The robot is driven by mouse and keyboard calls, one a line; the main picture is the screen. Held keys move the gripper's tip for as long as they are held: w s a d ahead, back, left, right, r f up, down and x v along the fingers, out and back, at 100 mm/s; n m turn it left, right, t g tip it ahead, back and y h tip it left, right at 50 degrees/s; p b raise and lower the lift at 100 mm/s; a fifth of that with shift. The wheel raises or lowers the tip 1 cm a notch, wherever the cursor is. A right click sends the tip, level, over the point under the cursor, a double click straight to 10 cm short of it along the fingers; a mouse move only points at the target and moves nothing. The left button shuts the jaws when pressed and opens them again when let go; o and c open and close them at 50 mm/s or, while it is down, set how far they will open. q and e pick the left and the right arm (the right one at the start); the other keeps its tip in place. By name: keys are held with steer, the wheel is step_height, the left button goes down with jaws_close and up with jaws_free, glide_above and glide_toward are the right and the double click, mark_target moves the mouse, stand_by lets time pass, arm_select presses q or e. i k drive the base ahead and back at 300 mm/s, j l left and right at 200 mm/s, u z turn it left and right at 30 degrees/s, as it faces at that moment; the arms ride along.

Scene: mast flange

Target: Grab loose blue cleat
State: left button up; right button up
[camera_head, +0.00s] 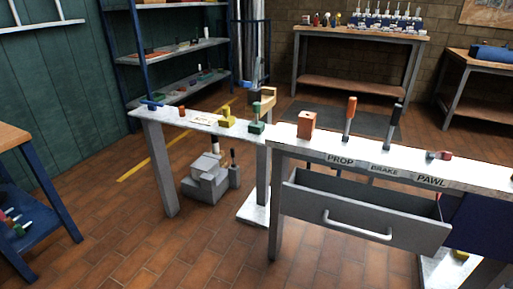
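A small blue piece (151,104), which looks like the blue cleat, lies on the far left end of the narrow white-topped bench (170,119). It is low and flat, and its exact shape is too small to tell. Nothing touches it that I can see. A yellow piece (227,119) and a green piece (257,124) stand farther right on the same bench. Neither of my grippers shows in the head view.
A nearer bench (400,163) bears an orange block (306,124), two upright handles and a red piece (439,155). Its grey drawer (360,222) is pulled out. A grey stepped object (208,180) stands on the floor. Brick floor (110,240) lies open at front left.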

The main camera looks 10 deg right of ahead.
mark_target(152, 105)
steer(key=i+j+u, duration=0.2)
steer(key=i+j, duration=0.5)
steer(key=i, duration=0.1)
